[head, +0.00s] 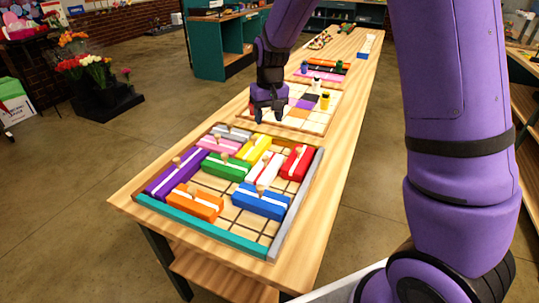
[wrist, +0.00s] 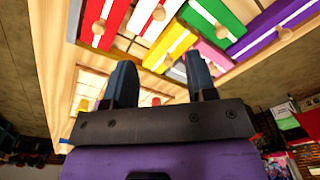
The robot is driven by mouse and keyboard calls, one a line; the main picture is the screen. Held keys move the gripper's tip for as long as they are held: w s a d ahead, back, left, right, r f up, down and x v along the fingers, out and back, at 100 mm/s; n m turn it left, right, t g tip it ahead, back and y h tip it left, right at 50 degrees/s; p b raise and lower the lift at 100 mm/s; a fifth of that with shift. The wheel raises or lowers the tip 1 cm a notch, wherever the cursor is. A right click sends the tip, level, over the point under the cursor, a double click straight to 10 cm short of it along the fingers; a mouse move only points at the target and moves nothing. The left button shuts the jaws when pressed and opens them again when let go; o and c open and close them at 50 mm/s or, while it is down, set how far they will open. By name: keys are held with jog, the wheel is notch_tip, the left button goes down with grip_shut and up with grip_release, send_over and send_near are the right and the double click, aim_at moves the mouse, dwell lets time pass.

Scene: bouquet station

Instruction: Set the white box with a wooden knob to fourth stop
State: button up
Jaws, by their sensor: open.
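The white box (head: 262,172) lies in a sliding-block tray (head: 205,229), between the yellow box and the red box, with the blue box just in front of it. A small wooden knob stands on it. My gripper (head: 271,117) is beyond the tray's far edge, over a second board, pointing down. In the wrist view my gripper (wrist: 160,78) has its two dark fingers apart with nothing between them. Stop marks for the box cannot be made out.
Around it lie purple (head: 176,174), green (head: 226,167), orange (head: 195,203), blue (head: 260,203), red (head: 297,162), yellow (head: 254,149), pink (head: 219,144) and grey (head: 233,132) boxes. Bare cells lie mid-tray and front right. A second board (head: 314,124) with small pieces stands behind.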

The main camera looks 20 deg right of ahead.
send_over(266, 156)
notch_tip(266, 156, down, 6)
jog(key=shift+g, duration=0.3)
notch_tip(266, 156, down, 10)
jog(key=shift+s+a+f, duration=0.15)
jog(key=shift+f, duration=0.05)
grip_shut()
